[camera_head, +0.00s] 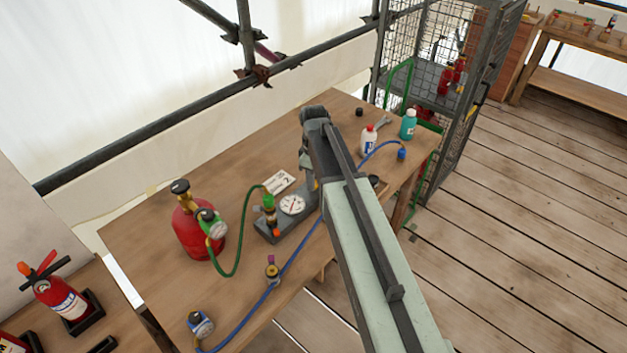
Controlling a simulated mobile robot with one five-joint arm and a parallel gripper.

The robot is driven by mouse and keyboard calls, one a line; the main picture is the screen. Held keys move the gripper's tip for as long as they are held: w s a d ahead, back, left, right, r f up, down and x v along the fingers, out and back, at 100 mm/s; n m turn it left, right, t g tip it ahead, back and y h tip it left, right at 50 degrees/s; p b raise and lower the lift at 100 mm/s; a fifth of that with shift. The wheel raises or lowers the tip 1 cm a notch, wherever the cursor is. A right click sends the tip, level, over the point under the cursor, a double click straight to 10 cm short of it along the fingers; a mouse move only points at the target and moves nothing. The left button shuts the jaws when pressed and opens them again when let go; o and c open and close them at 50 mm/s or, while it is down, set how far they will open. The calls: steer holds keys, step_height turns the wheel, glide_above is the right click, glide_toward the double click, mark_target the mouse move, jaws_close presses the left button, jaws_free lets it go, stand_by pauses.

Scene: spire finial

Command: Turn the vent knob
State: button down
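A dark gauge block (268,235) with a white dial (292,205) lies on the wooden bench (150,260). A green and brass fitting (268,203) stands at its left end, and a small orange-red knob (277,233) sits on its near side. I cannot tell which knob is the vent knob. Another small brass fitting with a purple top (272,268) stands nearer me. My arm reaches over the bench from the lower right. My gripper (311,185) points down at the right end of the block. The arm hides its fingers, and any contact is unclear.
A red cylinder (190,235) with a regulator joins the block by a green hose (238,250). A blue hose (262,297) runs past a loose gauge (201,325). A white bottle (368,140) and teal bottle (408,125) stand right. Scaffold poles (200,112) run behind; a mesh cage (430,70) stands beyond.

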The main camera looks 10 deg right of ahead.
steer(key=shift+a, duration=0.1)
steer(key=shift+m, duration=0.3)
steer(key=m, duration=0.4)
steer(key=shift+m, duration=0.3)
steer(key=m, duration=0.3)
steer(key=shift+s+m, duration=0.1)
steer(key=shift+m, duration=2.1)
steer(key=c, duration=1)
jaws_free()
steer(key=shift+c, duration=0.2)
